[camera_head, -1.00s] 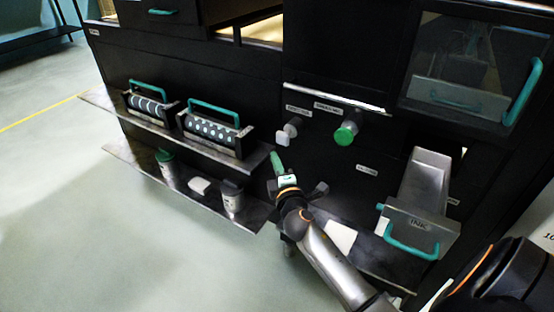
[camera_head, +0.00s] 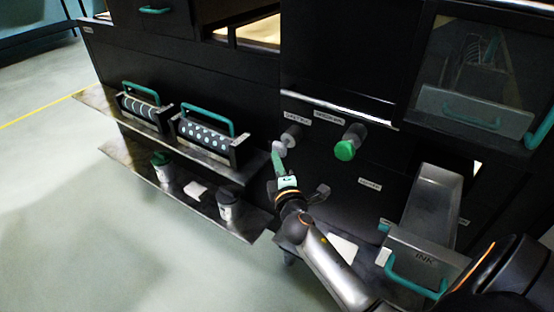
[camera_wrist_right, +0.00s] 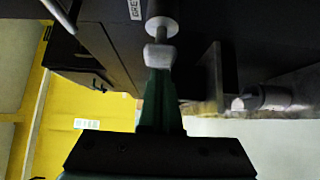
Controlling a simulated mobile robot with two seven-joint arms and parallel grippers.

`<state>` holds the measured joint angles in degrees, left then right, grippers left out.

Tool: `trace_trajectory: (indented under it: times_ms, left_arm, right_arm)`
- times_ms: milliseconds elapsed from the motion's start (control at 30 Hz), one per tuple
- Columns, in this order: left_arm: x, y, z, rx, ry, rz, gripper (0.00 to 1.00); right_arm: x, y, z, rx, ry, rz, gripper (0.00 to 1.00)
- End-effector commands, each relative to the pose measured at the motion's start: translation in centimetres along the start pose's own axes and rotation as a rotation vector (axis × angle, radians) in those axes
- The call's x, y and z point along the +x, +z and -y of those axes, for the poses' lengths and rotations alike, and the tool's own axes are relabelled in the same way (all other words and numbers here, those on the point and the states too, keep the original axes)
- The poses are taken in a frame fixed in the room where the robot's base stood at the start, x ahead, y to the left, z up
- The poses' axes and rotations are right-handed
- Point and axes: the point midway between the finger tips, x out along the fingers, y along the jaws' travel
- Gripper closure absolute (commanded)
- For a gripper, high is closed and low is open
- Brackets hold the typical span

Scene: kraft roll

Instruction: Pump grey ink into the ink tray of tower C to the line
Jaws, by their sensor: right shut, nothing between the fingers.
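The open metal ink tray (camera_head: 440,190), with a front plate marked INK and a teal handle (camera_head: 412,284), stands out of the black machine at right. I cannot make out a line or ink level in it. The pale grey pump knob (camera_head: 279,149) sits under the left label on the machine front; it also shows in the right wrist view (camera_wrist_right: 160,55). My right gripper (camera_head: 278,160) is shut and empty, its green fingertips at the knob's end, seemingly touching it. In the wrist view the fingers (camera_wrist_right: 160,90) end right at the knob. My left gripper is out of view.
A green knob (camera_head: 345,150) sits right of the grey one. Two handled rollers (camera_head: 144,107) (camera_head: 206,135) rest on the upper left shelf. Lidded cups (camera_head: 161,167) (camera_head: 228,205) and a white block (camera_head: 196,190) stand on the shelf below. Floor at left is clear.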

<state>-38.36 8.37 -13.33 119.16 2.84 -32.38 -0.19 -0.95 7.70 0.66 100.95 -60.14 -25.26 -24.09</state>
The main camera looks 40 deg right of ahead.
Motion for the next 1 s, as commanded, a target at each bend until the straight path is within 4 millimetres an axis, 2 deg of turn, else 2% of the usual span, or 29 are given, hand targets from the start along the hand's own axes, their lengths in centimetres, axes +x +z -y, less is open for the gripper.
trace_trajectory:
  times_ms: [567,833,1000]
  left_arm:
    - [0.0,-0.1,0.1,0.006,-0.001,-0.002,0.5]
    - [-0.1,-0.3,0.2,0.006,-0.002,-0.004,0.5]
    - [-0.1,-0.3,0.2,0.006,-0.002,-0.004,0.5]
  right_arm:
    - [-0.1,0.0,0.0,0.0,0.001,0.001,1.0]
    - [2.3,2.5,-0.1,-0.003,0.002,0.003,1.0]
    - [2.5,2.8,-0.1,-0.001,0.003,0.007,1.0]
